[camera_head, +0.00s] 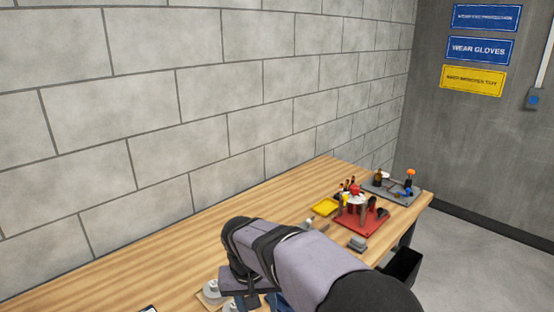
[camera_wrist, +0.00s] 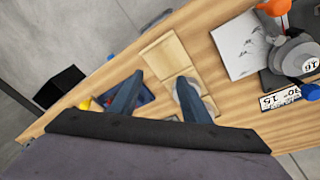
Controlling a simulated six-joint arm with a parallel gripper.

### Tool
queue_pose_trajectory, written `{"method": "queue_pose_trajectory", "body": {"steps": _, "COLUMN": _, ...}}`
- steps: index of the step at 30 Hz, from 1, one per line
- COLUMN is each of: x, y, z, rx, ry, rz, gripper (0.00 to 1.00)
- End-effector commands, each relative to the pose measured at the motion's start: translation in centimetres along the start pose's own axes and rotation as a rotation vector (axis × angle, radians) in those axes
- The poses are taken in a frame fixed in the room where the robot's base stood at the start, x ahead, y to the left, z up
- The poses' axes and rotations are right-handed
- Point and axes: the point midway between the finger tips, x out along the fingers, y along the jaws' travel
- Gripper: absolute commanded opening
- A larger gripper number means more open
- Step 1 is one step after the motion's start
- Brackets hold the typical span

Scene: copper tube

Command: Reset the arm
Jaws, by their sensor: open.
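My gripper (camera_wrist: 158,80) shows in the wrist view as two dark blue-grey fingers standing well apart. It is open, and I see nothing held between the fingers. A light wooden board (camera_wrist: 163,55) with a raised edge lies on the table beyond the fingertips. A grey round piece is partly hidden behind the right finger. In the head view my arm crosses the lower middle of the picture, and the gripper end is mostly hidden behind it. I cannot make out a copper tube in either view.
On the wooden table (camera_head: 200,240) a red tray (camera_head: 372,223) of tools, a small yellow tray (camera_head: 325,207) and a grey tray (camera_head: 405,198) stand at the far right. A black bin (camera_head: 403,267) is beside the table edge. A grey device (camera_wrist: 292,55) stands right in the wrist view.

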Motion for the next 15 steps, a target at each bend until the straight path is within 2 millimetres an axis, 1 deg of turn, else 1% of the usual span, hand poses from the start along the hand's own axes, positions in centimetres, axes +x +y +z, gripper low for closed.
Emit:
{"method": "queue_pose_trajectory", "body": {"steps": 1, "x": 0.4, "y": 2.7, "z": 1.1, "rx": 0.011, "ry": -0.019, "rz": -0.002, "gripper": 0.43}}
{"method": "queue_pose_trajectory", "body": {"steps": 3, "x": 1.1, "y": 5.7, "z": 2.9, "rx": 0.013, "ry": -0.042, "rz": -0.010, "gripper": 0.43}}
{"method": "queue_pose_trajectory", "body": {"steps": 5, "x": 1.6, "y": 8.1, "z": 4.7, "rx": 0.016, "ry": -0.060, "rz": -0.017, "gripper": 0.43}}
{"method": "queue_pose_trajectory", "body": {"steps": 6, "x": 2.0, "y": 9.6, "z": 6.1, "rx": 0.019, "ry": -0.072, "rz": -0.023, "gripper": 0.43}}
{"method": "queue_pose_trajectory", "body": {"steps": 8, "x": 2.6, "y": 11.6, "z": 8.2, "rx": 0.023, "ry": -0.087, "rz": -0.032, "gripper": 0.43}}
{"method": "queue_pose_trajectory", "body": {"steps": 9, "x": 3.0, "y": 12.7, "z": 9.6, "rx": 0.027, "ry": -0.097, "rz": -0.039, "gripper": 0.43}}
{"method": "queue_pose_trajectory", "body": {"steps": 12, "x": 3.8, "y": 15.0, "z": 13.1, "rx": 0.035, "ry": -0.115, "rz": -0.054, "gripper": 0.43}}
{"method": "queue_pose_trajectory", "body": {"steps": 15, "x": 4.5, "y": 16.4, "z": 16.0, "rx": 0.043, "ry": -0.129, "rz": -0.067, "gripper": 0.43}}
